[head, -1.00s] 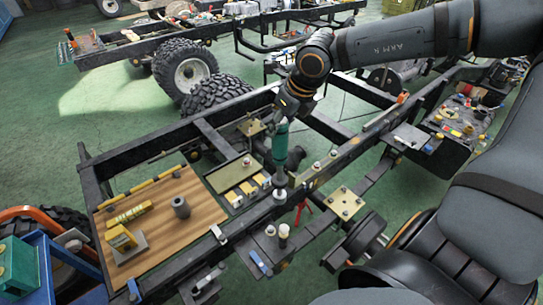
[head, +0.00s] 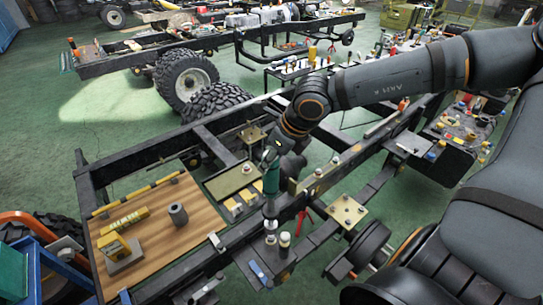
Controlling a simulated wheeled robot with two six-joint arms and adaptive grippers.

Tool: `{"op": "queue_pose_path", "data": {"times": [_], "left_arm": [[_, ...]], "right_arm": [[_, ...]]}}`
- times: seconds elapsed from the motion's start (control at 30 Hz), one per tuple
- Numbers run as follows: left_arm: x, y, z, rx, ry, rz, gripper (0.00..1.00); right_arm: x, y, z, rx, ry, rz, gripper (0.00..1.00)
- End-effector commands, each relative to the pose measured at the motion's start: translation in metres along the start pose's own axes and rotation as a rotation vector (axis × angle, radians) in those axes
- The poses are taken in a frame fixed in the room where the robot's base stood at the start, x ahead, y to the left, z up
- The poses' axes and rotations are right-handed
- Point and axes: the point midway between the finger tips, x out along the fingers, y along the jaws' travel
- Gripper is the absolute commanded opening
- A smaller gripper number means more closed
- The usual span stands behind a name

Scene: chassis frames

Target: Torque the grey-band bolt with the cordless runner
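My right arm comes in from the right, and its gripper (head: 279,150) is shut around the top of the teal cordless runner (head: 271,178). The bands are too small to read, so I cannot tell which bolt is grey-banded. My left gripper is not in view.
A wooden board (head: 200,217) with yellow blocks and a grey cylinder (head: 178,214) lies left. A tray (head: 232,180) and small yellow-white blocks (head: 240,202) sit beside the runner. A brass plate with bolts (head: 347,211) is right. A red-handled tool (head: 304,214) hangs below the rail.

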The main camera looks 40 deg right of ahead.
Motion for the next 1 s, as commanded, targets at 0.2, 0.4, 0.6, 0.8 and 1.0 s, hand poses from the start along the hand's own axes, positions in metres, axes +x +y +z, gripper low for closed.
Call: {"op": "queue_pose_path", "data": {"times": [0.2, 0.4, 0.6, 0.8, 1.0], "left_arm": [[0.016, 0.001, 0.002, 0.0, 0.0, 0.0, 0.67], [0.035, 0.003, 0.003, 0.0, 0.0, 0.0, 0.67], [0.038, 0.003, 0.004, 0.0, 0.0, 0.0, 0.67], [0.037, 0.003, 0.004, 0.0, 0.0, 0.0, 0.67], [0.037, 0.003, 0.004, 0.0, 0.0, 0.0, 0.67]], "right_arm": [[0.027, 0.0, -0.012, 0.001, -0.001, 0.001, 0.0], [0.043, -0.001, -0.018, 0.0, -0.004, -0.002, 0.0], [0.043, -0.001, -0.019, 0.001, -0.002, -0.001, 0.0], [0.043, -0.001, -0.018, 0.001, -0.002, -0.001, 0.0], [0.043, -0.001, -0.018, 0.001, -0.003, -0.001, 0.0]]}}
